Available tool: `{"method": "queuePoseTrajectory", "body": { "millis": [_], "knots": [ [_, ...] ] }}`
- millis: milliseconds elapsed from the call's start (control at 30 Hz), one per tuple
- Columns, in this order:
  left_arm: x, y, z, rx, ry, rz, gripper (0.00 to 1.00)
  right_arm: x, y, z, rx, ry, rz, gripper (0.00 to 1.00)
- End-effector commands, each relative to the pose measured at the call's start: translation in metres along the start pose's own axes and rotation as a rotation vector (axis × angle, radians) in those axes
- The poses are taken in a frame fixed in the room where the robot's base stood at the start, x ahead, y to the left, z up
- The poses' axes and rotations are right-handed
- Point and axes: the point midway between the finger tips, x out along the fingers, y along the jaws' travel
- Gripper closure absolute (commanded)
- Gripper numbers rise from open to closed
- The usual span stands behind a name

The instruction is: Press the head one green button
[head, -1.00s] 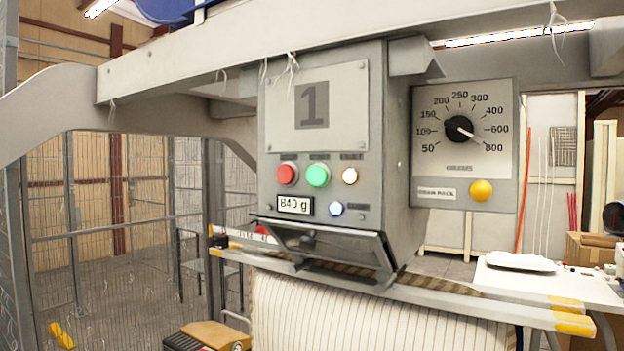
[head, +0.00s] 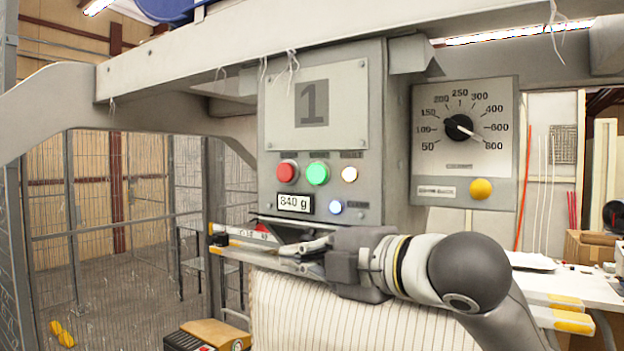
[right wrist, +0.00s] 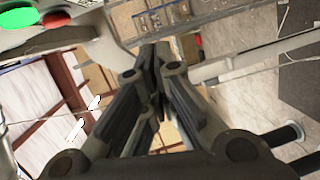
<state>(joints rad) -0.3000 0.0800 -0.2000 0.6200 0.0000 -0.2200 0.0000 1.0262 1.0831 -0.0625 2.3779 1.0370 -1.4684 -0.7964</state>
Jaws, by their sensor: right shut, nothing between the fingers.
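The grey head one panel, marked with a large 1 (head: 312,104), fills the middle of the head view. In the right wrist view the green button (right wrist: 18,22) shows at the top left. My right gripper (head: 285,250) is shut and empty, below the panel's display and apart from the green button. In the right wrist view its fingers (right wrist: 155,60) meet. My left gripper is out of view.
The display (head: 295,204) reads 840 g, beside a blue-white lit button (head: 336,208). A dial box (head: 465,140) with a yellow button is to the right. A striped pillow (head: 290,315) hangs below. A ledge (head: 240,254) runs under the panel. A mesh fence (head: 100,200) stands left.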

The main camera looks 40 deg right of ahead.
Motion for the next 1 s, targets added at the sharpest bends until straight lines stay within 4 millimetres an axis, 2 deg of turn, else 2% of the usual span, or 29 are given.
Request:
{"method": "queuePoseTrajectory", "body": {
  "millis": [33,200,400,533,767,1000],
  "knots": [
    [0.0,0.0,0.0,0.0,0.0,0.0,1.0,-0.015,0.018,0.001,-0.036,-0.006,0.036,1.0],
    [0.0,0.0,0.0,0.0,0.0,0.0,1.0,-0.054,0.057,0.001,-0.133,-0.015,0.114,1.0],
    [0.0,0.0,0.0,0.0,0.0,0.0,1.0,-0.083,0.079,0.001,-0.196,-0.024,0.165,1.0],
    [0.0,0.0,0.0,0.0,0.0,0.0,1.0,-0.089,0.083,0.0,-0.21,-0.027,0.176,1.0],
    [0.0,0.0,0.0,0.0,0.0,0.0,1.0,-0.09,0.083,0.0,-0.211,-0.026,0.176,1.0],
    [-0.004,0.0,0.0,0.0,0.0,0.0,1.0,-0.081,0.086,0.0,-0.209,-0.023,0.173,1.0]
  ]
}}
